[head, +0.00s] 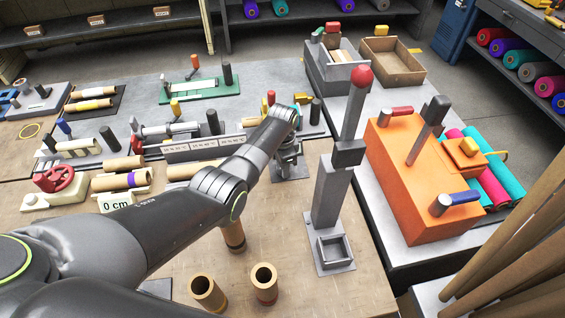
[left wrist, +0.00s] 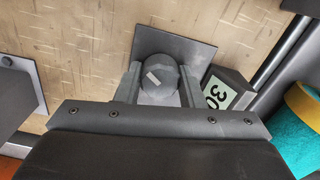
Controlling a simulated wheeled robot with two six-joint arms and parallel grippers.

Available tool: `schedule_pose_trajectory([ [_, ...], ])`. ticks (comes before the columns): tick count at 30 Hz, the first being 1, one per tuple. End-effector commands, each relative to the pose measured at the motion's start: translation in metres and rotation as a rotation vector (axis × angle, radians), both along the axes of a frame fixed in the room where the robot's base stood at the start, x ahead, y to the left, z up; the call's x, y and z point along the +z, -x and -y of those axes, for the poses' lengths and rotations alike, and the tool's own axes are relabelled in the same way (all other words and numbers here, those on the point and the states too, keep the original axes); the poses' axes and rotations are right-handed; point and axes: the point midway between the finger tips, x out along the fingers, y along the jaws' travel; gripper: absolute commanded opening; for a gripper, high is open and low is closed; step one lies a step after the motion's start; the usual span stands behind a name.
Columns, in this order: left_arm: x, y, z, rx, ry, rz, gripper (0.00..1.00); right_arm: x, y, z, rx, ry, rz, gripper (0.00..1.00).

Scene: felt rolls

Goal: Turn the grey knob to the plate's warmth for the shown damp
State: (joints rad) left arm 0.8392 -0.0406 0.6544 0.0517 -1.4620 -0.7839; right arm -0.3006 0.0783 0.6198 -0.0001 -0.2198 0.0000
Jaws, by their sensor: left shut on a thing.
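The grey knob (left wrist: 158,70) shows in the left wrist view as a dark round cap with a short pale mark that lies tilted. It stands on a dark grey square plate (left wrist: 200,55) on the wooden top. My left gripper (left wrist: 160,92) is shut on the knob, one finger on each side. A small block with a display (left wrist: 219,94) beside the knob reads "30", turned sideways and partly cut off by the gripper. In the head view my left gripper (head: 289,153) reaches down over the grey plate (head: 293,172), and the knob is mostly hidden. My right gripper is not in view.
A grey press with a red-ball lever (head: 352,115) stands just right of my gripper. An orange box with levers (head: 420,185) is farther right. Two open tubes (head: 207,292) (head: 264,284) stand in front. A "0 cm" sign (head: 116,204) and several rolls lie left.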

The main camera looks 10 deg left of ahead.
Motion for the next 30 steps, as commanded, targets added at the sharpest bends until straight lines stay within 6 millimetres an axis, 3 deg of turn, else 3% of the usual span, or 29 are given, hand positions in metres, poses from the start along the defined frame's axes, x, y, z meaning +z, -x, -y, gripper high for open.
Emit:
schedule_pose_trajectory([
  [22,0.0012,-0.001,0.0006,-0.095,0.002,0.003,0.12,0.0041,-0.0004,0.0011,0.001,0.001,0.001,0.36],
  [23,0.0012,-0.001,0.0006,-0.095,0.002,0.003,0.39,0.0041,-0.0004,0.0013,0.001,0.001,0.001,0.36],
  [27,0.0009,-0.0008,0.0005,-0.094,0.001,0.002,0.57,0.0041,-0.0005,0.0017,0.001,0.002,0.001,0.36],
  [30,0.0007,-0.0006,0.0004,-0.094,0.001,0.002,0.57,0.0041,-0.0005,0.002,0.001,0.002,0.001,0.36],
])
